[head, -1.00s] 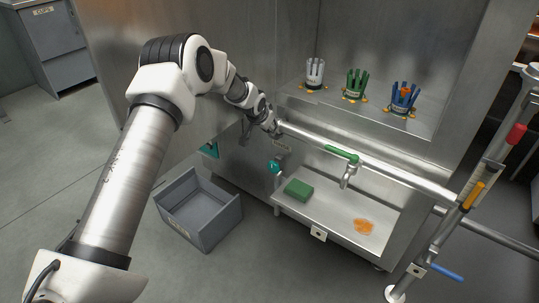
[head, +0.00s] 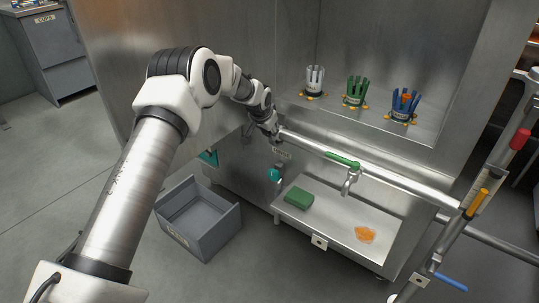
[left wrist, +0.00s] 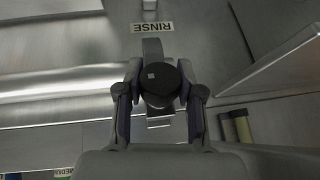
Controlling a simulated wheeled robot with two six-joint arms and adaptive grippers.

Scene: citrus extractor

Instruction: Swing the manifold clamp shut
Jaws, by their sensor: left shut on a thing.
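The manifold pipe (head: 395,183) runs across the front of the steel cabinet, with a green lever (head: 342,160) and a tap on it. My left gripper (head: 275,136) is at the pipe's left end. In the left wrist view, my left gripper (left wrist: 160,88) is shut on a dark round knob (left wrist: 158,76), one finger on each side. A grey arm (left wrist: 152,47) shows behind the knob and seems to be part of the clamp. The gripper hides most of the clamp, so I cannot tell how far it is closed. My right gripper is not in view.
A grey bin (head: 198,222) stands on the floor. A sink tray (head: 340,235) holds a green sponge (head: 298,197) and an orange patch (head: 365,235). White, green and blue pronged cups stand on the shelf above. Coloured levers are on the right pipework. A RINSE label (left wrist: 152,27) shows.

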